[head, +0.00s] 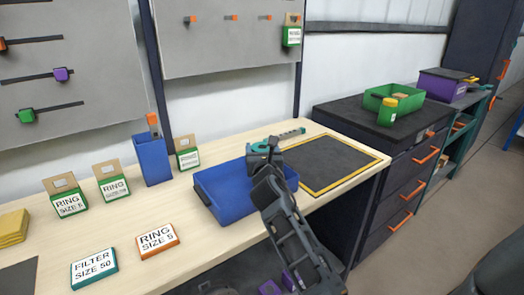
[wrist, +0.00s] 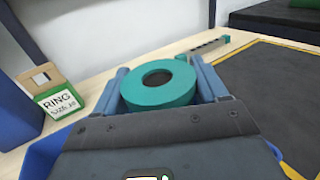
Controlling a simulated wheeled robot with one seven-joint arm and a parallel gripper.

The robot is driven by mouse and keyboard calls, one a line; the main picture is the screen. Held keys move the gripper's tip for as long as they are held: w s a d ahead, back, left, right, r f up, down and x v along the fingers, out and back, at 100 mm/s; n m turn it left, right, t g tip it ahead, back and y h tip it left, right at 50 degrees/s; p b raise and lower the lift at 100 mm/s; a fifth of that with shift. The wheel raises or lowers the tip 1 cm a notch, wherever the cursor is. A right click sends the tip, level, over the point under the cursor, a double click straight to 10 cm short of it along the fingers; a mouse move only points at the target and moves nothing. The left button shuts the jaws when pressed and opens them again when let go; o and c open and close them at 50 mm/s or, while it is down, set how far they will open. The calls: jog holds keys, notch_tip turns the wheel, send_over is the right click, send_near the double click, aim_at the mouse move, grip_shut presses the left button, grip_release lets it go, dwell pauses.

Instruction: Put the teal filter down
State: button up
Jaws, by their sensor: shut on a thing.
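The teal filter (wrist: 130,92), a thick ring with a dark hole, sits between the two blue-grey fingers of my gripper (wrist: 160,85), which is shut on it. In the head view the filter (head: 259,147) shows small at the end of my arm, and my gripper (head: 265,155) partly covers it. They are over or near the far right part of the blue bin (head: 222,208). The filter's underside is hidden, and I cannot tell its height. A black mat with a yellow border (head: 325,165) lies right of the bin.
A ring box (head: 187,158) and a tall blue holder (head: 153,160) stand to the left. A teal "FILTER SIZE 50" sign (head: 94,268) lies at the front left. The black mat is bare.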

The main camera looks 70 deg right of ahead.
jog(key=o, duration=1.2)
jog(key=shift+f, duration=0.1)
jog(key=b+v, duration=0.1)
jog(key=v, duration=1.1)
